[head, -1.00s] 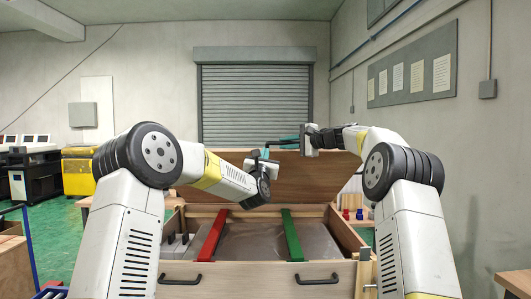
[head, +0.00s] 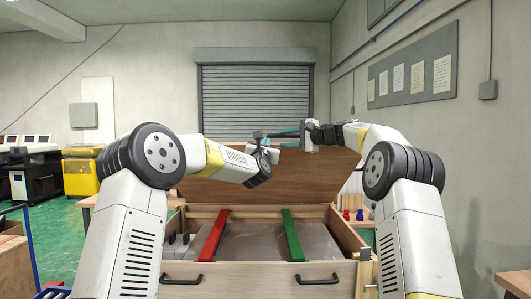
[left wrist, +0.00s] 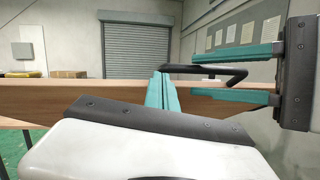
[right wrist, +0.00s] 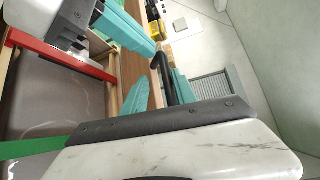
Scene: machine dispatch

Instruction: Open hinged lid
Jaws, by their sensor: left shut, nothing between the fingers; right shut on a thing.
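The wooden lid (head: 265,182) of the big wooden chest stands raised at its back, seen beyond my arms in the head view. Its edge (left wrist: 85,94) runs across the left wrist view. My right gripper (head: 291,138) is shut on the black lid handle (left wrist: 222,73) at the lid's upper edge. The handle also shows between its teal fingers in the right wrist view (right wrist: 166,80). My left gripper (left wrist: 162,93) is shut and empty, close to the lid's edge and left of the handle. Whether it touches the lid is unclear.
The chest's open top shows a red bar (head: 212,236) and a green bar (head: 292,235) over a grey interior (head: 253,243). Two black drawer handles are on its front. A yellow cabinet (head: 80,172) is far left.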

